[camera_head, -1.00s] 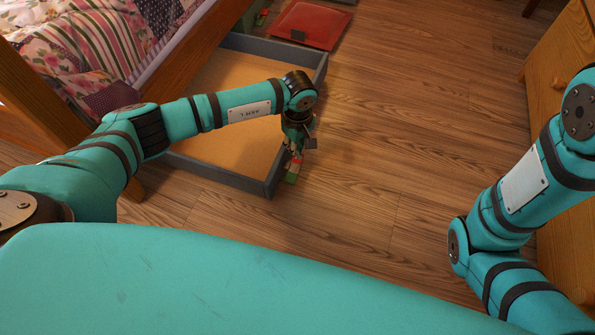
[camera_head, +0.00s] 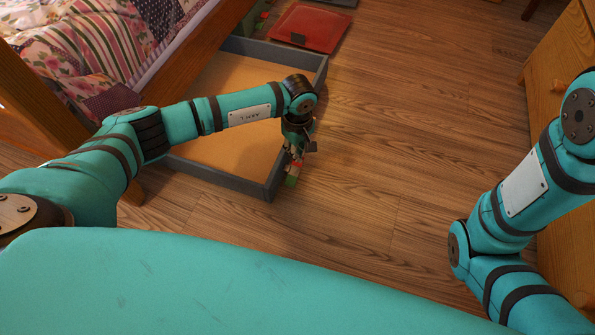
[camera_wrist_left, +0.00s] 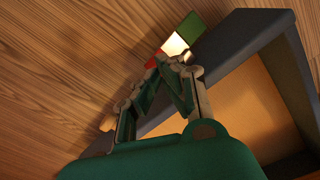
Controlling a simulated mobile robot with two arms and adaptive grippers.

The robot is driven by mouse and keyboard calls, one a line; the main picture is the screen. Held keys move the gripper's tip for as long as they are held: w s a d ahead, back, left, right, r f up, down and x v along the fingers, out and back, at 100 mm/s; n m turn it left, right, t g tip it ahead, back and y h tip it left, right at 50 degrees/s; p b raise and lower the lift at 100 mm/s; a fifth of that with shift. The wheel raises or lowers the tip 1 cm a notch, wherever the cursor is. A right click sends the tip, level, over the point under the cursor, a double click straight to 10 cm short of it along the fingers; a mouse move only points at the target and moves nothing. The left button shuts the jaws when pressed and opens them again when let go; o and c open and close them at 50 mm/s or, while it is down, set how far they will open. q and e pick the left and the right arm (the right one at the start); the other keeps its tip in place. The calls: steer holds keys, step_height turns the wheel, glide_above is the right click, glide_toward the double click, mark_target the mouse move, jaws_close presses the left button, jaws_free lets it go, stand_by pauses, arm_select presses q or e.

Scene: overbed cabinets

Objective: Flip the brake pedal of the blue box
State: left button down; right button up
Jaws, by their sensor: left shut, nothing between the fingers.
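The blue box (camera_head: 222,181) is a low, open, grey-blue box with a tan bottom, partly under the bed. Its wall also shows in the left wrist view (camera_wrist_left: 246,52). A small brake pedal (camera_head: 291,181) with a green end and red and white parts sits at the near right corner. In the left wrist view the pedal (camera_wrist_left: 190,28) lies just past my fingertips. My left gripper (camera_head: 295,163) points down over it, shut and empty; its closed fingers show in the wrist view (camera_wrist_left: 178,62). I cannot tell if they touch the pedal. My right gripper is not in view.
A red flat case (camera_head: 308,26) lies on the floor behind the box. The bed with its wooden post (camera_head: 50,110) stands at left. A wooden cabinet (camera_head: 560,60) stands at right. The wood floor between is clear.

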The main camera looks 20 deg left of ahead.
arm_select(q)
steer(key=shift+f+b, duration=1.4)
steer(key=shift+f, duration=0.4)
stand_by(1.0)
step_height(320, 180, up, 6)
steer(key=p, duration=0.5)
steer(key=shift+r, duration=0.2)
steer(key=shift+r+p, duration=0.45)
steer(key=shift+f, duration=0.1)
